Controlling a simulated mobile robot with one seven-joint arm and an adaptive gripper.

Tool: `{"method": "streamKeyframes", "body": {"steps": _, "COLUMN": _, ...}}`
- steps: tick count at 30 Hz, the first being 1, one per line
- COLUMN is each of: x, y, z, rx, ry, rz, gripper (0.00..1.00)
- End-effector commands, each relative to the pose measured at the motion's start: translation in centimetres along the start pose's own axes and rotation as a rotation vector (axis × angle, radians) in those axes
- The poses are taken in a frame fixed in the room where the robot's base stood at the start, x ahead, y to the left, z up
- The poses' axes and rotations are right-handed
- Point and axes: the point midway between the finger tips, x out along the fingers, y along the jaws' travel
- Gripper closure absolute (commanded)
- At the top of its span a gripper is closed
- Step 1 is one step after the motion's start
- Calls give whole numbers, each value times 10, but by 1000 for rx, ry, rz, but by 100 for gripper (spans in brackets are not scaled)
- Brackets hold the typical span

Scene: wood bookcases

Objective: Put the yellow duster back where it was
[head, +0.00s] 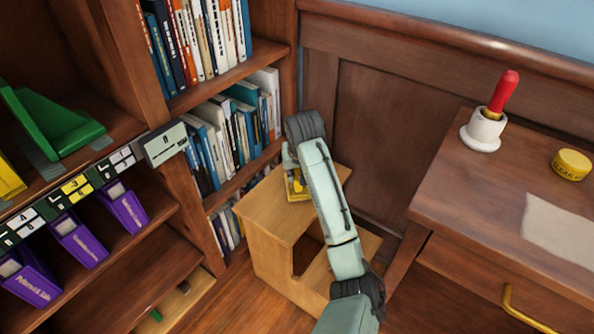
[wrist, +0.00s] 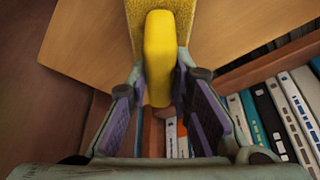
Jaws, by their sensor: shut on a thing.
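The yellow duster (head: 297,187) is at the top of the wooden step stool (head: 266,216), mostly covered by my arm in the head view. In the wrist view the duster (wrist: 160,50) shows a smooth yellow grip over a wider, rough yellow pad. My gripper (wrist: 160,85) is shut on the grip, one finger on each side. In the head view my gripper (head: 292,172) points down over the stool's far part. The duster looks at or just above the stool top; I cannot tell if it touches.
A bookcase with several books (head: 235,130) stands close left of the stool. Purple boxes (head: 122,207) and a green bookend (head: 50,125) are on the left shelves.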

Motion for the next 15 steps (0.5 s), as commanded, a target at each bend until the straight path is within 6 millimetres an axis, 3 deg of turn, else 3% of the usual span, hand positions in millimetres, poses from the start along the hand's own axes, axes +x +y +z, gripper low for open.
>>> {"method": "streamKeyframes", "body": {"steps": 1, "x": 2, "y": 0, "z": 1, "rx": 0, "ry": 0, "rz": -1, "gripper": 100}}
{"method": "streamKeyframes", "body": {"steps": 2, "x": 1, "y": 0, "z": 0, "rx": 0, "ry": 0, "rz": 0, "gripper": 78}}
{"method": "streamKeyframes", "body": {"steps": 3, "x": 1, "y": 0, "z": 0, "rx": 0, "ry": 0, "rz": 0, "gripper": 76}}
{"method": "streamKeyframes", "body": {"steps": 10, "x": 1, "y": 0, "z": 1, "rx": 0, "ry": 0, "rz": 0, "gripper": 60}}
{"method": "streamKeyframes", "body": {"steps": 15, "x": 1, "y": 0, "z": 1, "rx": 0, "ry": 0, "rz": 0, "gripper": 60}}
